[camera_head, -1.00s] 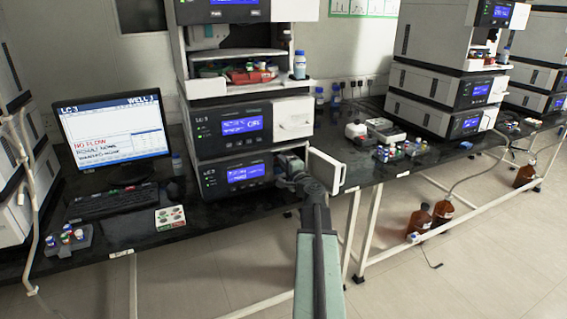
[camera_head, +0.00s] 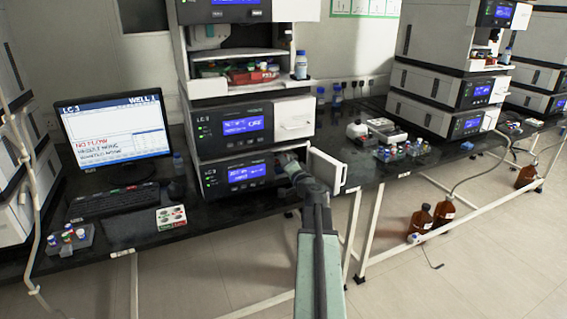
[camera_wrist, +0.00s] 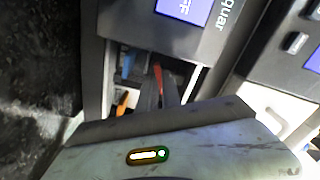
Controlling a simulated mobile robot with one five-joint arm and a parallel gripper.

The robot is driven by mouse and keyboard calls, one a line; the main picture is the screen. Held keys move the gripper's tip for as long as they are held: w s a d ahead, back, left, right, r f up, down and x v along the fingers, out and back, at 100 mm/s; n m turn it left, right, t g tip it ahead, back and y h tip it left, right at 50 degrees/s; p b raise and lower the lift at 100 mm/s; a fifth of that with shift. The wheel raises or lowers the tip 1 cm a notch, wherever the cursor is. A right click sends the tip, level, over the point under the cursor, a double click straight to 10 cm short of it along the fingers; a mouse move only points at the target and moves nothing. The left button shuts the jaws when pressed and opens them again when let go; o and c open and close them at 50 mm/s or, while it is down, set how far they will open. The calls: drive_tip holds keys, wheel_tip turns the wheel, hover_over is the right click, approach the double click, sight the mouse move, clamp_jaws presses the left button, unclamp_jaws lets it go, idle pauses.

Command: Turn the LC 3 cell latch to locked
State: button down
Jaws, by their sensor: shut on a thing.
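The LC 3 stack (camera_head: 206,148) stands on the dark bench. My gripper (camera_head: 284,160) reaches into the open bay of its lowest module, right of the blue display. The wrist view shows my dark fingers (camera_wrist: 160,92) inside this bay, close together around a narrow red piece (camera_wrist: 158,76), which looks like the cell latch. My gripper is shut on it. A blue part (camera_wrist: 126,66) and an orange part (camera_wrist: 122,102) show left of the fingers. My gripper hides most of the latch, so I cannot tell its exact angle.
The module's white door (camera_head: 327,171) hangs open just right of my wrist. A monitor (camera_head: 112,133) reading "NO FLOW", a keyboard (camera_head: 113,202) and a vial rack (camera_head: 68,240) are on the left. Another vial rack (camera_head: 403,150) sits on the right bench. Brown bottles (camera_head: 420,222) stand below.

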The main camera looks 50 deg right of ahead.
drive_tip(key=n, duration=1.2)
idle(0.6)
drive_tip(key=c, duration=1.5)
unclamp_jaws()
drive_tip(key=shift+c, duration=0.2)
drive_tip(key=v, duration=0.8)
